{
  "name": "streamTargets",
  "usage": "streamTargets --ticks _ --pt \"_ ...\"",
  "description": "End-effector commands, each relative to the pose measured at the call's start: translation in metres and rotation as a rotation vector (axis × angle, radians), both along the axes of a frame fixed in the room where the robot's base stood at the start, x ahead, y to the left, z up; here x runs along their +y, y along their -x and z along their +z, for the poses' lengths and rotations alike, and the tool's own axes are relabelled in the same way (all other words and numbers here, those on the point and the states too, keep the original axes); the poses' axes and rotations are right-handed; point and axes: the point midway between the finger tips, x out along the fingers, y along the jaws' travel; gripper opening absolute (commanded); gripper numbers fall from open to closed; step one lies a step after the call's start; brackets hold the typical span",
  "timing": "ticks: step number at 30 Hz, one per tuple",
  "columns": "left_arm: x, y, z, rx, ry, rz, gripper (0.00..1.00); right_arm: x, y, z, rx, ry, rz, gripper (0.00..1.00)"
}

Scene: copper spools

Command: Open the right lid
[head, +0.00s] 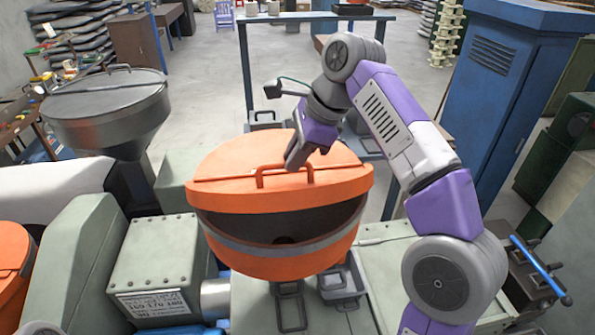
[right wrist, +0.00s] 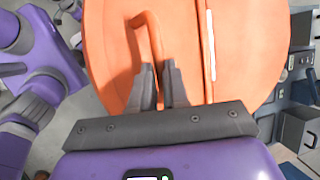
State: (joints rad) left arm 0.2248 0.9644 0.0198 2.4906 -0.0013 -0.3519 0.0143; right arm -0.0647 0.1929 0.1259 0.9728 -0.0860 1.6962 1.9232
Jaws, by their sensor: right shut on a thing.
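The orange lid (head: 235,162) sits on a round orange hopper (head: 285,265) in the middle of the head view. The near side of the lid stands raised, and a dark gap shows the hopper's inside. A bent orange handle (head: 259,177) stands on the lid. My right gripper (head: 297,158) reaches down to the handle's right part. In the right wrist view, my right gripper's dark fingers (right wrist: 162,82) are shut on the handle (right wrist: 149,38), with the orange lid (right wrist: 112,45) behind it. My left gripper is in neither view.
A grey hopper with a closed lid (head: 105,85) stands at the left. A blue cabinet (head: 490,95) stands at the right. Green machine housings (head: 160,255) lie below and beside the orange hopper. A blue-framed table (head: 310,17) stands behind, with open floor around it.

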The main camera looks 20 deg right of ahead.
Motion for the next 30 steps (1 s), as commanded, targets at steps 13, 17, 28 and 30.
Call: streamTargets --ticks 13,17,28,30 --pt "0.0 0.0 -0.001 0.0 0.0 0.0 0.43 -0.008 -0.021 0.007 0.004 0.01 -0.01 0.0" --pt "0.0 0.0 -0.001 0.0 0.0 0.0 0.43 -0.008 -0.022 0.007 0.007 0.011 -0.009 0.0" --pt "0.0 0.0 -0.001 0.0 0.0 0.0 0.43 -0.009 -0.023 0.006 0.01 0.011 -0.01 0.0" --pt "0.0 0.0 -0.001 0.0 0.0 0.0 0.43 -0.009 -0.022 0.006 0.011 0.011 -0.01 0.25"
